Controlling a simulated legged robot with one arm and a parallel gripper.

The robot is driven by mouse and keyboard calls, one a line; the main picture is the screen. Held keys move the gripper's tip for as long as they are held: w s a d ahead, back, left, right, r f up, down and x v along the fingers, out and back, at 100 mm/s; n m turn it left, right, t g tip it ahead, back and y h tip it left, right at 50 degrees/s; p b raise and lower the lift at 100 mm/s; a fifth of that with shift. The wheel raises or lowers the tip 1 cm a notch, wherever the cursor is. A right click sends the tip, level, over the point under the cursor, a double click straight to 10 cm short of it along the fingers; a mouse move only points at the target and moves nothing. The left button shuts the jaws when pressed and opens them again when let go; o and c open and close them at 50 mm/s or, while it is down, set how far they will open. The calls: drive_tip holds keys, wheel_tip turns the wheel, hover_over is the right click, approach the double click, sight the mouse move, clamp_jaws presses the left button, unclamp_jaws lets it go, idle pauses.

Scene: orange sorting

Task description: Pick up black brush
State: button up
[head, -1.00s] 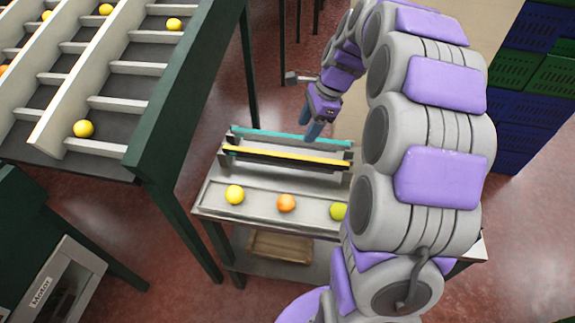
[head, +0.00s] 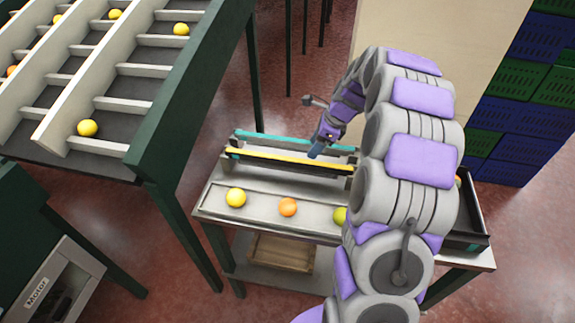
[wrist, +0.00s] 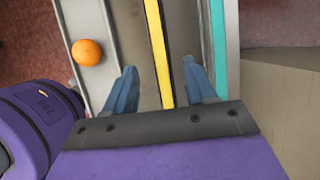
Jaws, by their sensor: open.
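No black brush shows plainly in either view. A yellow bar (head: 290,162) with a dark edge lies along the back of the grey table (head: 210,190), with a teal bar (head: 285,142) behind it; I cannot tell if either belongs to the brush. My gripper (head: 316,150) is over the right part of these bars. In the wrist view my gripper (wrist: 160,68) is open, its two blue fingers spread either side of the yellow bar (wrist: 158,50). The teal bar (wrist: 218,45) is right of the fingers. Nothing is seen held.
A yellow fruit (head: 236,197), an orange (head: 288,207) and a greenish fruit (head: 340,215) lie in the table's front trough. A black tray (head: 473,210) is at the table's right end, partly behind my arm. A divided sorting rack (head: 150,110) stands left. Crates (head: 510,110) are stacked right.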

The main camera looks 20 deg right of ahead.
sight(303, 161)
drive_tip(key=b+x, duration=0.2)
drive_tip(key=x, duration=0.5)
drive_tip(key=shift+w+a+f+b, duration=0.2)
drive_tip(key=shift+a+f+b, duration=0.1)
drive_tip(key=shift+a, duration=0.05)
drive_tip(key=shift+r, duration=0.1)
drive_tip(key=shift+c, duration=0.2)
clamp_jaws()
